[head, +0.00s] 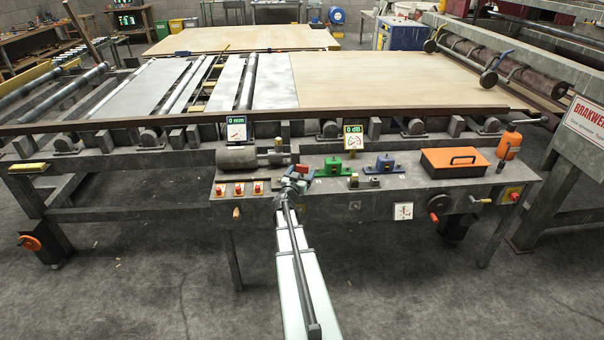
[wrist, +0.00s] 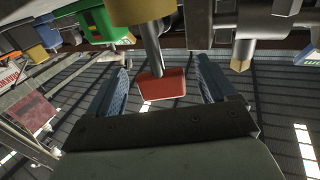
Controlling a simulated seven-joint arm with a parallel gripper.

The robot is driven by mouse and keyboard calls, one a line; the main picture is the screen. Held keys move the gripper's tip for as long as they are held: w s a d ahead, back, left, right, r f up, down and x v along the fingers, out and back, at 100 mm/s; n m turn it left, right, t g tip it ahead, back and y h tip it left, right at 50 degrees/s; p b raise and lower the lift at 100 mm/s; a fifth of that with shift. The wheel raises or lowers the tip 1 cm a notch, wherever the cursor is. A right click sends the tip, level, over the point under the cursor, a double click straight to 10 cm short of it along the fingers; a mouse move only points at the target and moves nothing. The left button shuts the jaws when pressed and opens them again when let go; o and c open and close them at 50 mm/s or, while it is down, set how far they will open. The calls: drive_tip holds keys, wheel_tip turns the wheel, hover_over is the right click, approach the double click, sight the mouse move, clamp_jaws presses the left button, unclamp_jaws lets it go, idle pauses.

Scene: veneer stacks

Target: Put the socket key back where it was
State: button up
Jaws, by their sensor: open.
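A red grip on a metal shaft, which looks like the socket key (wrist: 162,86), shows between my fingers in the wrist view. Its shaft runs up to a brass-coloured round piece (wrist: 143,10); I cannot tell whether it is seated in it. My gripper (wrist: 162,68) is open, with one blue finger on each side of the red grip and visible gaps. In the head view my gripper (head: 303,175) is over the left-middle of the grey bench, by the red grip (head: 302,168). The arm hides part of this spot.
A green block (head: 333,167) and a blue block (head: 385,164) stand to the right, with small brass pieces (head: 353,179) between. A grey motor (head: 238,160) is on the left, behind red buttons (head: 239,189).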

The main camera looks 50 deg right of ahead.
drive_tip(key=v, duration=1.1)
drive_tip(key=w+a+f+n+t+y, duration=0.2)
drive_tip(key=w+a+f+n+y, duration=0.15)
drive_tip(key=a+f, duration=0.5)
drive_tip(key=w+a+f+n+t+y, duration=0.35)
drive_tip(key=a+f+y, duration=0.2)
drive_tip(key=a, duration=0.55)
drive_tip(key=s+a+f+n+g+y, duration=0.2)
drive_tip(key=a+f+y, duration=0.1)
drive_tip(key=a+f, duration=0.4)
drive_tip(key=s+a+f+n+g+y, duration=0.1)
drive_tip(key=s+a+f+g+y, duration=0.3)
drive_tip(key=a, duration=0.6)
drive_tip(key=s+a+f+n+g+y, duration=0.1)
drive_tip(key=s+a+f+g, duration=0.2)
drive_tip(key=s+a+f, duration=0.35)
drive_tip(key=s+a+f+n+g+y, duration=0.2)
drive_tip(key=s+a+f+g, duration=0.15)
drive_tip(key=s+a, duration=0.55)
drive_tip(key=s+a+g+h, duration=0.1)
drive_tip(key=s+g, duration=0.5)
drive_tip(key=s, duration=1.4)
drive_tip(key=shift+a+f+n+g+h, duration=0.3)
drive_tip(key=shift+n+h, duration=0.1)
drive_tip(key=shift+h, duration=0.3)
